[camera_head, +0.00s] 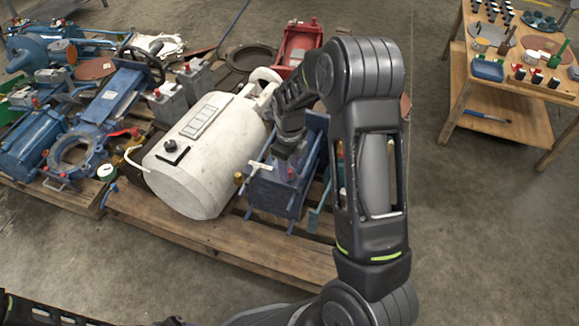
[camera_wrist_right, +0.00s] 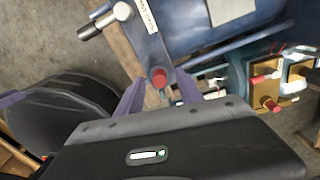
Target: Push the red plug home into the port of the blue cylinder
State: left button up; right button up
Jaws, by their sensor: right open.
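The blue cylinder (camera_head: 266,196) lies on the pallet to the right of the white tank, partly hidden by my right arm in the head view. In the wrist view its blue body (camera_wrist_right: 200,28) runs across the top. A red plug (camera_wrist_right: 160,77) shows at the blue end piece, between the tips of my right gripper (camera_wrist_right: 160,92). The gripper is open, with a finger on either side of the plug. Whether they touch it, and how deep the plug sits, I cannot tell. In the head view the right gripper (camera_head: 288,158) is above the cylinder. My left gripper is not in view.
The white tank (camera_head: 205,150) stands close on the left. Other machine parts crowd the pallet (camera_head: 200,238). A wooden table (camera_head: 505,100) stands at right, with clear floor before it.

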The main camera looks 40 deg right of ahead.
notch_tip(320, 180, up, 8)
jog(key=p, duration=0.2)
jog(key=shift+f+p, duration=0.1)
jog(key=shift+p, duration=0.2)
dwell(0.4)
jog(key=s+a+f+n+y, duration=0.1)
jog(key=s+a+f+n, duration=0.1)
jog(key=a+f+n, duration=0.65)
jog(key=s+a+f+n+y, duration=0.2)
jog(key=s+a+f+n, duration=0.4)
jog(key=s+a+n, duration=0.35)
jog(key=s+a+f+n+y, duration=0.1)
jog(key=s+a+f+n, duration=0.5)
jog(key=s+a+n, duration=0.35)
notch_tip(320, 180, up, 24)
jog(key=a+n+p, duration=0.2)
jog(key=p, duration=2.1)
jog(key=shift+w+a+t, duration=0.15)
jog(key=shift+t, duration=0.25)
